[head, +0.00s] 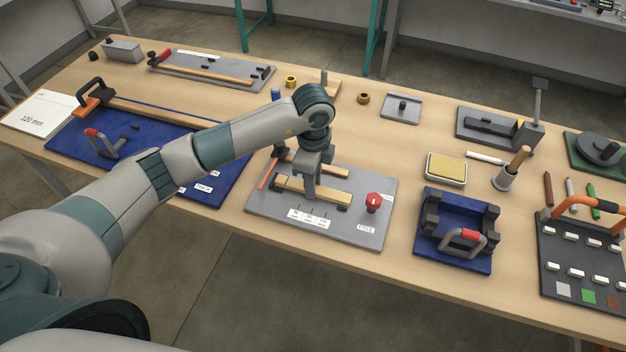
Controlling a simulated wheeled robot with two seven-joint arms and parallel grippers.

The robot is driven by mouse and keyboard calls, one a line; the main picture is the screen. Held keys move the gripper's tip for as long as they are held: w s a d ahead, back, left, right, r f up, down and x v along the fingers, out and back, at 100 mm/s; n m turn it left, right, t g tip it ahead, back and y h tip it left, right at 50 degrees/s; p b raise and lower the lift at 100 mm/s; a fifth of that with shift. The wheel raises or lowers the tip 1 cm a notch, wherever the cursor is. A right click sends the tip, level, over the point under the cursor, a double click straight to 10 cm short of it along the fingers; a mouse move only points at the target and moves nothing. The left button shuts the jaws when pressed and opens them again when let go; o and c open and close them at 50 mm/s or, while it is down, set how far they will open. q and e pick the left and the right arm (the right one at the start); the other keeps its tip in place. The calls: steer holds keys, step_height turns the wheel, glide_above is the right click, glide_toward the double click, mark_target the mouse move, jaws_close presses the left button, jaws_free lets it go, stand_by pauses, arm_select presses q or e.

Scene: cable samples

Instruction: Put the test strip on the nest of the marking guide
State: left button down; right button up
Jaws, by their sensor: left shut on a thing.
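The grey plate (365,233) with printed labels, a red knob (373,202) and pale wooden bars (333,196) looks like the marking guide. My left gripper (309,190) points down over its left half, low at the wooden bars. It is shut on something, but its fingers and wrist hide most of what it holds. A thin orange strip (267,174) lies slanted at the plate's left edge, just left of the gripper. I cannot tell for certain which piece is the test strip, or whether the held piece touches the nest. My right gripper is out of view.
A blue board (225,190) with a long wooden bar and a red-tipped clamp lies to the left. A blue fixture (470,262) with a red-topped handle stands to the right. Behind are a yellow pad tray (446,168) and a small grey plate (401,108). Bare tabletop separates them.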

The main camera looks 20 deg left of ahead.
arm_select(q)
steer(key=shift+f, duration=0.25)
steer(key=shift+f, duration=0.1)
steer(key=c, duration=1.5)
jaws_free()
steer(key=shift+r, duration=0.4)
steer(key=shift+r+b, duration=1.7)
steer(key=shift+r, duration=4.05)
